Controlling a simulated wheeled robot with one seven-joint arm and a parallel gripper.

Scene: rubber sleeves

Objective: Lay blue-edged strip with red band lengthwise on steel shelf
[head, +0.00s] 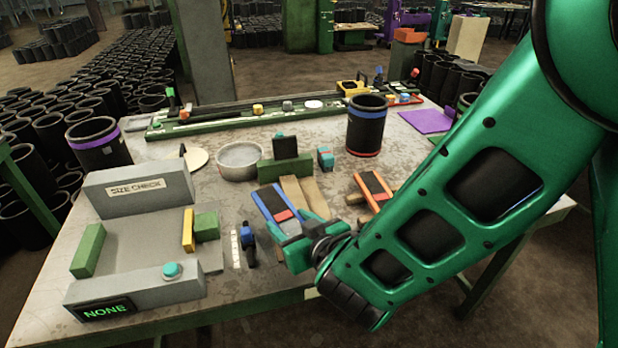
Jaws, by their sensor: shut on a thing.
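The blue-edged strip (270,203) is dark on its face, with blue along its edges and a red band near its lower end. My gripper (294,226), green, is shut on this lower end. The strip points away from the gripper, up and to the left, beside some tan wooden slats (300,192). I cannot tell whether it touches the slats or hangs above them. My gripper hides part of its near end. A similar orange-edged strip (374,186) with a red band lies to the right. I cannot pick out the steel shelf with certainty.
A grey size check fixture (138,190) reading NONE stands at left. A blue clamp-like tool (248,243) lies just left of my gripper. A green block with a dark piece (285,165), a round dish (240,158) and a black sleeve (366,125) stand behind.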

